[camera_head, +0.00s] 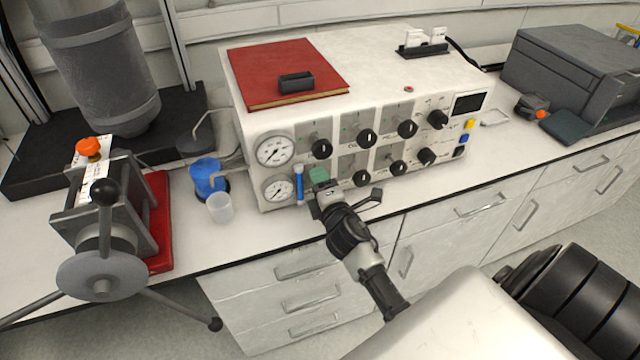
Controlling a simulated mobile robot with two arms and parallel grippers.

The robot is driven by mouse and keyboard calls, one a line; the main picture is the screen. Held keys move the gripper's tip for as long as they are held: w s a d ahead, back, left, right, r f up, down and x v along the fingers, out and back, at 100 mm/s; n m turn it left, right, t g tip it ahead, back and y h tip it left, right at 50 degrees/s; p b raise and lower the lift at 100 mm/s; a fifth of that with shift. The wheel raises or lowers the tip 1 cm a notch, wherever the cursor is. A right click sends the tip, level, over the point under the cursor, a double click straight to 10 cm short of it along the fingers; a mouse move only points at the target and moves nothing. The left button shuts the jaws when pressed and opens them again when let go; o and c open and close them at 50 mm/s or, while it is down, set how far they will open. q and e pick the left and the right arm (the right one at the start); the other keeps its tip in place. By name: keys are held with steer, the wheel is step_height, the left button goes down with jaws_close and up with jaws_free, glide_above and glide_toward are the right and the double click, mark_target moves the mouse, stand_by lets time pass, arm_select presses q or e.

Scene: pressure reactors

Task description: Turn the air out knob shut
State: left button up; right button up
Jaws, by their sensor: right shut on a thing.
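The white control box (480,105) stands on the bench, with two rows of black knobs and two round gauges on its front. My right gripper (321,186) is at the left end of the lower knob row, right of the lower gauge (278,189). It is shut on a knob there, which the gripper hides. The knob's turn angle cannot be seen. The panel labels are too small to read, so I cannot tell by text which knob is air out. My left gripper is not in view.
A blue-capped item (207,175) and a clear cup (220,208) stand left of the box. A red book (285,70) lies on top of it. A metal device with a wheel (103,276) is at left. Drawers are below the bench edge.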

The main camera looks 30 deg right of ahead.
steer(key=m, duration=0.3)
steer(key=shift+m, duration=0.3)
steer(key=shift+f+m, duration=0.1)
steer(key=shift+m, duration=1.7)
steer(key=o, duration=0.9)
steer(key=shift+s, duration=0.15)
steer(key=b+v, duration=0.1)
steer(key=v, duration=0.9)
steer(key=shift+s+a, duration=0.2)
steer(key=shift+s, duration=0.05)
